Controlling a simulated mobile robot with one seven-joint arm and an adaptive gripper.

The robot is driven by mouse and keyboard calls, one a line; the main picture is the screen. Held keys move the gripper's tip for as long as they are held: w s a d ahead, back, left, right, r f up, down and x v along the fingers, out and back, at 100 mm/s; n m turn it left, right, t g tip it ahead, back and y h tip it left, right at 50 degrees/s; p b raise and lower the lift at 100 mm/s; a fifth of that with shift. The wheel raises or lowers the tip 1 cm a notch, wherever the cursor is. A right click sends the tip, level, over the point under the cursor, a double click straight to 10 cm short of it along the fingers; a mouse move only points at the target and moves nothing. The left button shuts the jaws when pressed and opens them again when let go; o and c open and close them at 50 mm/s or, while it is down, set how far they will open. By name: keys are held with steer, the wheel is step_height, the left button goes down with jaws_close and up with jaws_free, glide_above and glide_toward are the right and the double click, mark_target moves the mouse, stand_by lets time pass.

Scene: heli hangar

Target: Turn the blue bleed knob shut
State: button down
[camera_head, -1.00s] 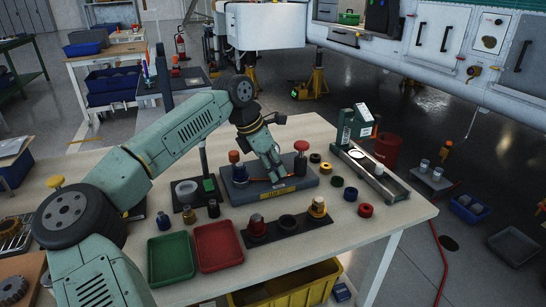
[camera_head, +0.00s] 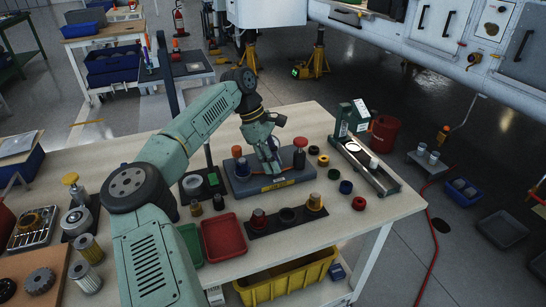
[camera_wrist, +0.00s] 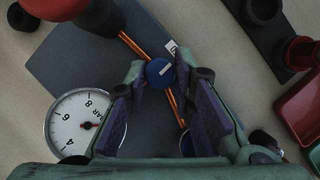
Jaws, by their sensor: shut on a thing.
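The blue bleed knob (camera_wrist: 158,74), with a pale mark on top, sits between the fingertips of my gripper (camera_wrist: 163,78) in the wrist view. The fingers touch it from both sides. It rises from a dark grey base plate (camera_wrist: 95,45), beside orange lines. In the head view, my gripper (camera_head: 270,168) reaches down onto the same plate (camera_head: 245,186), which has a yellow label on its front. The knob is hidden there by the fingers. A round white gauge (camera_wrist: 78,122) lies left of the fingers in the wrist view, its needle near the low end.
A red tray (camera_head: 222,238), a black strip with fittings (camera_head: 287,217) and loose rings (camera_head: 345,187) are nearby. A metal rail fixture (camera_head: 368,170) stands to the right.

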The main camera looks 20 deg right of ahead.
steer(key=shift+m, duration=0.4)
steer(key=c, duration=1.4)
jaws_free()
steer(key=shift+o, duration=0.2)
steer(key=v, duration=1.2)
steer(key=shift+d, duration=0.25)
